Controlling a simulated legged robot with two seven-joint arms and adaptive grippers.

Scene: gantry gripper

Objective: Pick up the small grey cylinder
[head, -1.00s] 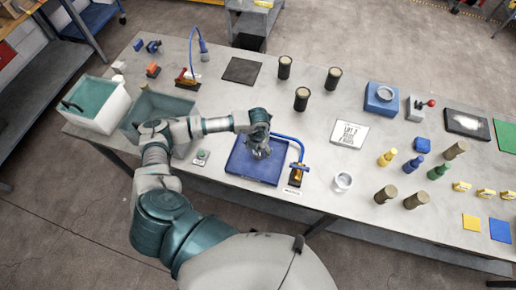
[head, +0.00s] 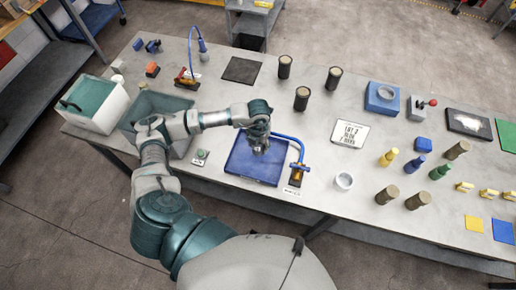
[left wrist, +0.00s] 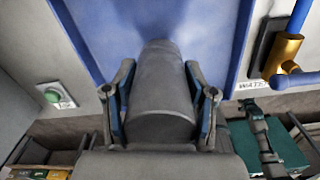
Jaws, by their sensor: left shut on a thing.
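My left gripper (head: 260,149) is over the blue tray (head: 240,170) in the head view, pointing down. In the left wrist view the small grey cylinder (left wrist: 162,88) fills the space between the two fingers of the gripper (left wrist: 162,105). The fingers press on both its sides, so the gripper is shut on it. The blue tray also shows behind it in the left wrist view (left wrist: 90,30). In the head view the cylinder is mostly hidden by the gripper. My right gripper is not in view.
A blue hose with a brass fitting (head: 297,172) stands at the tray's right edge. A green button box (head: 201,157) lies to its left. A white bin (head: 100,119) is at the far left.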

